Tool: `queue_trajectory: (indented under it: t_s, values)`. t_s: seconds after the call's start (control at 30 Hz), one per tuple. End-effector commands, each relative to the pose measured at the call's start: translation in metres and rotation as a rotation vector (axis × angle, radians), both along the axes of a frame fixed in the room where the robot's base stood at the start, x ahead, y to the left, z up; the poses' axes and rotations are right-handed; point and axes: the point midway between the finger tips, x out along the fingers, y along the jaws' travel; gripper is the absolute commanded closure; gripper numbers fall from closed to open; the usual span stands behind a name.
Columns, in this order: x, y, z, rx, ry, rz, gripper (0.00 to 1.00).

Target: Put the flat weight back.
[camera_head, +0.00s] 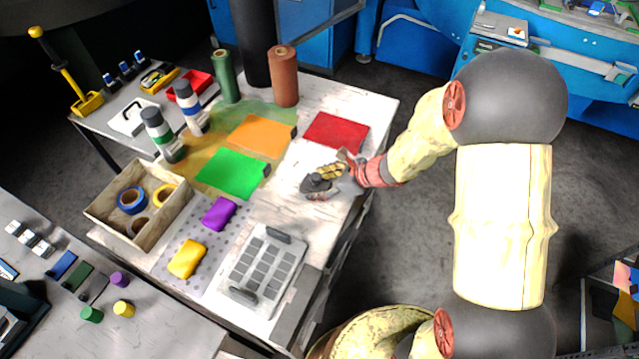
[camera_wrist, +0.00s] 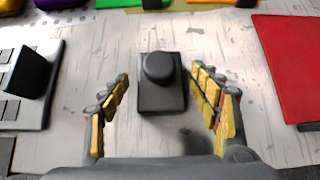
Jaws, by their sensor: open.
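The flat weight (camera_wrist: 162,97) is a dark grey slab with a round black knob on top. In the wrist view it lies flat on the scuffed white bench top, between and slightly beyond my fingertips. My gripper (camera_wrist: 160,82) is open, its yellow-padded fingers on either side of the weight with a gap on both sides. I cannot tell how far above the bench the fingertips are. In the head view my gripper (camera_head: 328,176) is low over the bench near its right edge, and the weight (camera_head: 313,184) shows as a dark shape partly hidden by the fingers.
A grey slotted tray (camera_head: 264,268) with dark handles is at the bench front. A red slab (camera_head: 336,132), an orange slab (camera_head: 262,136) and a green slab (camera_head: 231,173) lie behind and left. Purple and yellow blocks sit on a dotted mat. A wooden box (camera_head: 104,217) holds tape rolls.

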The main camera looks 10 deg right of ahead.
Motion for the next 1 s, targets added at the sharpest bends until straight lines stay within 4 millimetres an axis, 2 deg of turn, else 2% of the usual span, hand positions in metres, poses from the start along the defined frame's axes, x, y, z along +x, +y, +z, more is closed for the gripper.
queue_trajectory:
  t_s: [0.27,0.7,1.0]
  values:
    - [0.0,0.0,0.004,0.0,0.0,0.0,0.37]
    - [-0.032,-0.051,0.062,-0.001,-0.003,-0.004,0.37]
    - [-0.047,-0.072,0.084,-0.002,-0.002,0.001,0.37]
